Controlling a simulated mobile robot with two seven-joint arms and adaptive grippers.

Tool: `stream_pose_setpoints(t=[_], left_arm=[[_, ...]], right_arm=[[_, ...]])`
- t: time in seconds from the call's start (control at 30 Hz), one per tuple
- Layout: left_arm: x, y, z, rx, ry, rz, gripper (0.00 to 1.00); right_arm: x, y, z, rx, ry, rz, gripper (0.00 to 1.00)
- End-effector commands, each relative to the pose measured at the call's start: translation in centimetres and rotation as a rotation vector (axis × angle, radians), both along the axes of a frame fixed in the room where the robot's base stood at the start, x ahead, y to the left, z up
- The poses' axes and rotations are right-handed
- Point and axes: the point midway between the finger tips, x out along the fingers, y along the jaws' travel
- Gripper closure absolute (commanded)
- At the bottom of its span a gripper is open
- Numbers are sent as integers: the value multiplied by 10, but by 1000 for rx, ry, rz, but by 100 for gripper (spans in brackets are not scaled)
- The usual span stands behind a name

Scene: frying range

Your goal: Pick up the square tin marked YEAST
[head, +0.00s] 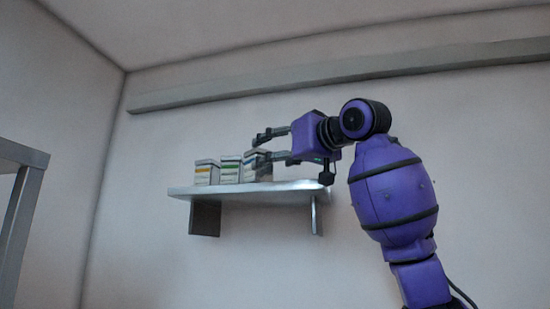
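Three small square tins stand in a row on a wall shelf in the head view. The left tin (206,173) has an orange-yellow band, and the middle tin (230,170) has a green band. The right tin (251,168) has a coloured band and is partly hidden by my gripper. The lettering is too small to read, so I cannot tell which tin is marked YEAST. My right gripper (262,147) is open, its two fingers spread apart and pointing left at the right tin. I cannot tell whether they touch it. My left gripper is not in view.
The metal shelf (275,192) is fixed to the wall on brackets, and its right part is bare. A grey rail (330,76) runs along the wall above. A metal frame (20,155) stands at the left edge.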

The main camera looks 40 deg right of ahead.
Motion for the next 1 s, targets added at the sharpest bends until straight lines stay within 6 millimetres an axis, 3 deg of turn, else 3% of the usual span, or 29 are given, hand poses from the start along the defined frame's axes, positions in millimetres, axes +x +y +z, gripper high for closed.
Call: stream_pose_setpoints(t=[0.47,0.8,1.0], left_arm=[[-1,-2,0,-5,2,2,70],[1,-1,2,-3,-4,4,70],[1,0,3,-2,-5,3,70]], right_arm=[[7,1,-1,-6,3,1,31],[55,5,-1,-6,3,2,31],[74,5,0,-6,0,1,31]])
